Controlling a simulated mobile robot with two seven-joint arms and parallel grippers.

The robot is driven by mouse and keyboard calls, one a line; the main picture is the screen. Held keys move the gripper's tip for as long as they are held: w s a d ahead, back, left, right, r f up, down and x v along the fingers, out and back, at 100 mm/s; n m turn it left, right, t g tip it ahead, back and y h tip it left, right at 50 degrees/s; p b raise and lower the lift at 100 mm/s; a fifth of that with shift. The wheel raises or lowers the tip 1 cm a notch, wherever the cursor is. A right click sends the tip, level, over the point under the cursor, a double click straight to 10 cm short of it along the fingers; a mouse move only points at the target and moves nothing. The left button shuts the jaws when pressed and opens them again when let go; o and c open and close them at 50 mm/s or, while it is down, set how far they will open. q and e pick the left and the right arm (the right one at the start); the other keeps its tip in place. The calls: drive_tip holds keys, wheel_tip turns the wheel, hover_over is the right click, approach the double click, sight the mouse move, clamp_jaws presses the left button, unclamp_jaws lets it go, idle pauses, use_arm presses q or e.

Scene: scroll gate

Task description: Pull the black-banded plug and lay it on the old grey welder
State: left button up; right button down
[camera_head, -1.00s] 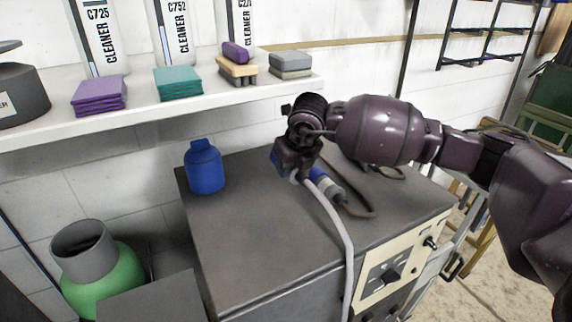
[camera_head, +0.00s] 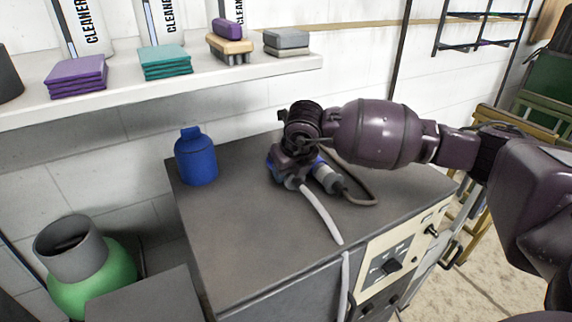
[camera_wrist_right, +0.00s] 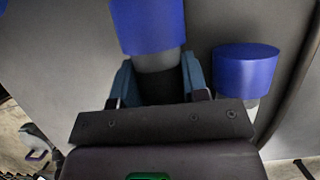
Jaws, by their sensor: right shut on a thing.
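The grey welder (camera_head: 235,235) has a dark top and a cream front panel. My right gripper (camera_head: 292,168) is low over its top, towards the back. In the right wrist view its fingers (camera_wrist_right: 158,80) are shut on a plug (camera_wrist_right: 160,62) with a black band, a grey collar and a blue end. A second blue-ended, whitish plug (camera_wrist_right: 245,68) is beside it to the right, apart from the fingers. In the head view my gripper partly hides both. I cannot tell whether the held plug touches the top. My left gripper is out of view.
A blue bottle (camera_head: 196,158) stands at the top's back left. A pale cable (camera_head: 322,215) runs to the front edge; a dark cable (camera_head: 365,200) loops to the right. A shelf (camera_head: 110,107) with cleaning things is above. The top's front left is clear.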

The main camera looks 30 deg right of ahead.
drive_tip(key=shift+f, duration=0.15)
drive_tip(key=c, duration=1)
unclamp_jaws()
drive_tip(key=o, duration=0.5)
drive_tip(key=shift+c, duration=0.2)
drive_tip(key=p+v, duration=0.1)
drive_tip(key=v, duration=0.5)
drive_tip(key=shift+r+p, duration=0.3)
drive_tip(key=shift+s+r, duration=0.35)
drive_tip(key=shift+r, duration=0.05)
